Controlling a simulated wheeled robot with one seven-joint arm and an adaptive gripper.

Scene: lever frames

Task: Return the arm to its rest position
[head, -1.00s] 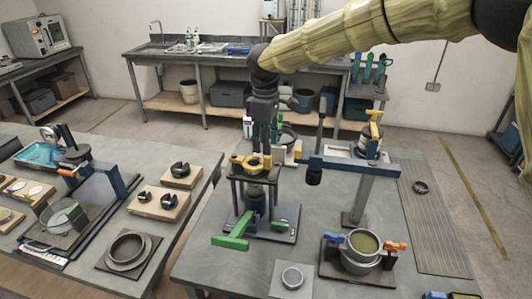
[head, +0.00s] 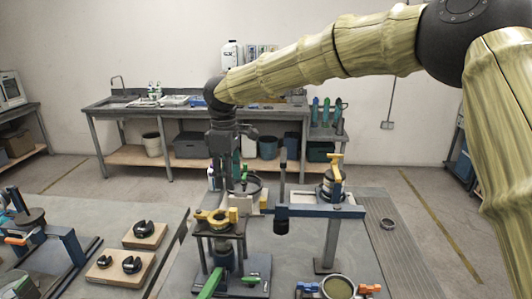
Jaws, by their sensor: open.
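My yellow-sleeved arm reaches from the right across the head view, and its dark wrist points down. My gripper (head: 226,186) hangs over the near workbench with its jaws open, and I see nothing held in it. It is just above a yellow-handled ring (head: 217,217) on a dark press-like stand (head: 247,278). The fingertips look apart from the ring, but the depth gap is hard to judge. A green lever (head: 209,284) sticks out at the front of the stand.
A blue beam (head: 330,211) on a grey post stands right of the stand. Behind it is a yellow-topped valve (head: 335,168). A pot (head: 338,287) with orange and blue handles is at the front. Wooden blocks (head: 145,235) lie on the left bench. A sink counter (head: 180,107) stands behind.

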